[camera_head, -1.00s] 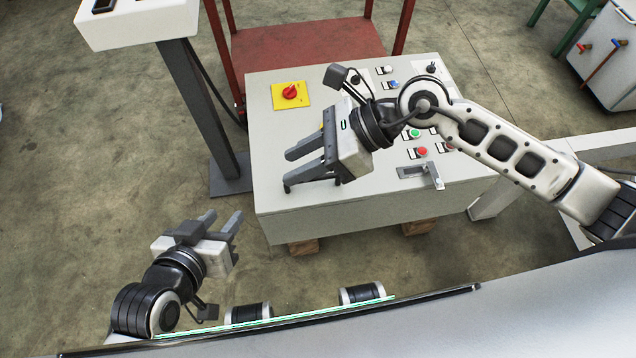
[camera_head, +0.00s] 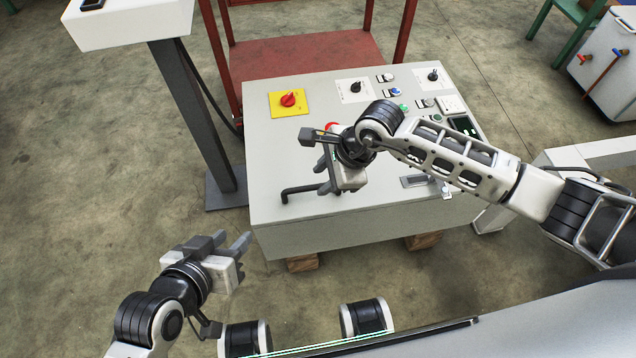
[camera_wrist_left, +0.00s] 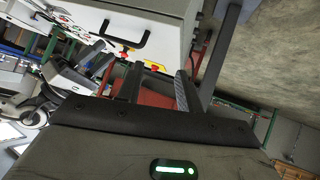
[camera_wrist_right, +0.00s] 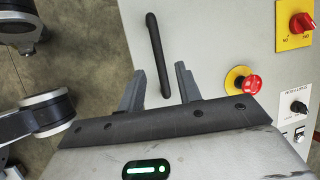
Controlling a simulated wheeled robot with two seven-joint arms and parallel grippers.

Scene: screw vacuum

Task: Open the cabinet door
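The cabinet (camera_head: 300,225) is a light grey box with a control panel on its upper face. A black bar handle (camera_head: 297,191) is on this face near the front left, and shows in the right wrist view (camera_wrist_right: 155,45) and left wrist view (camera_wrist_left: 130,36). No door gap is visible. My right gripper (camera_head: 323,176) is open beside the handle. In the right wrist view, the handle's lower end appears between the fingers (camera_wrist_right: 158,88); contact cannot be told. My left gripper (camera_head: 236,250) is open and empty, left of the cabinet's front and apart from it.
A red emergency button (camera_wrist_right: 251,84) and a red-yellow switch (camera_head: 288,100) are on the panel near my right gripper. A grey post (camera_head: 200,115) stands left of the cabinet, and a red table (camera_head: 305,62) behind. Floor is clear at the left.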

